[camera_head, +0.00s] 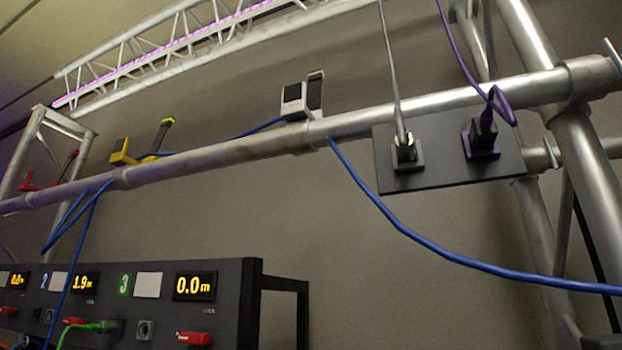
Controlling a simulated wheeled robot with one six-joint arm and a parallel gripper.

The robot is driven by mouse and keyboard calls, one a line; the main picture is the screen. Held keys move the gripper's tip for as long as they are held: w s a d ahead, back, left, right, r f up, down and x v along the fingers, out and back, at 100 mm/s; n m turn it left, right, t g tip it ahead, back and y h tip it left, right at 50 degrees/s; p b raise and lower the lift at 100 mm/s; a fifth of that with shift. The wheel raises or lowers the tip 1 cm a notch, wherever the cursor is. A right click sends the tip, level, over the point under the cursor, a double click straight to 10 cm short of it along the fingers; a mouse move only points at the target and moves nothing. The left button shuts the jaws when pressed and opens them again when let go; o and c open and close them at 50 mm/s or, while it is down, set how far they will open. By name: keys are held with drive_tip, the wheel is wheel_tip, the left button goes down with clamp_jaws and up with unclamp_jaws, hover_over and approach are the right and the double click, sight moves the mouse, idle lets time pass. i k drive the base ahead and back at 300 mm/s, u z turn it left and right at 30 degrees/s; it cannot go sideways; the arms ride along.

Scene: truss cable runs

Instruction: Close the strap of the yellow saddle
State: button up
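The yellow saddle (121,155) sits on top of the horizontal silver truss tube, left of centre. Its strap (160,136), yellow with a black part, stands up at a tilt to the right, so the saddle looks open. The blue cable (205,146) runs along behind the tube to the yellow saddle; whether it lies inside the saddle is too small to tell. My gripper is not in view.
A grey-white saddle (296,101) with a raised black strap and a red saddle (28,184) share the tube. A black socket plate (445,178) with plugged cables hangs right. A panel (215,265) with displays stands below left. Blue cable hangs across the lower right.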

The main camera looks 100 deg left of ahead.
sight(167, 122)
drive_tip(key=u, duration=4.35)
drive_tip(key=i, duration=0.45)
drive_tip(key=k, duration=0.95)
drive_tip(key=u, duration=1.25)
drive_tip(key=i, duration=1.1)
drive_tip(key=z, duration=1.4)
